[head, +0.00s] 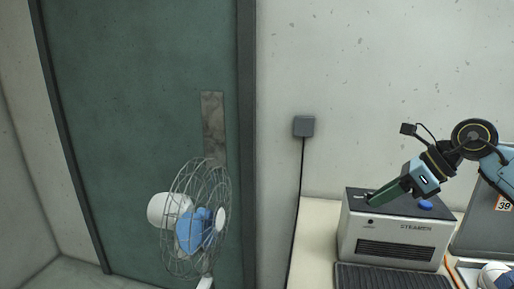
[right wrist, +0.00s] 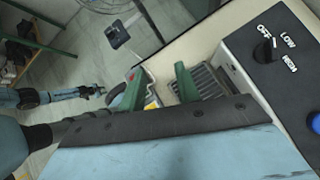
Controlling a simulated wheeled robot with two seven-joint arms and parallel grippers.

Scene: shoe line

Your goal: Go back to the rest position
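My right gripper (head: 374,197) is at the top left of the grey steamer (head: 395,233) in the head view; I cannot tell whether it touches. In the right wrist view its two green fingers (right wrist: 160,80) are apart, with nothing held between them. The steamer's top (right wrist: 285,75) fills the right of that view, with a black dial (right wrist: 263,51) marked OFF, LOW and HIGH and a blue button (right wrist: 315,122). My left gripper is outside the head view. A blue and black arm (right wrist: 50,97), which looks like my left one, shows small in the right wrist view; its fingers are unclear.
The steamer stands on a pale table (head: 318,240) with a dark ribbed grille (head: 390,277) in front. A grey panel labelled 39 (head: 490,225) is at the right. A wire-caged fan (head: 197,220) stands before a green door (head: 140,100). A wall box (head: 304,126) has a hanging cable.

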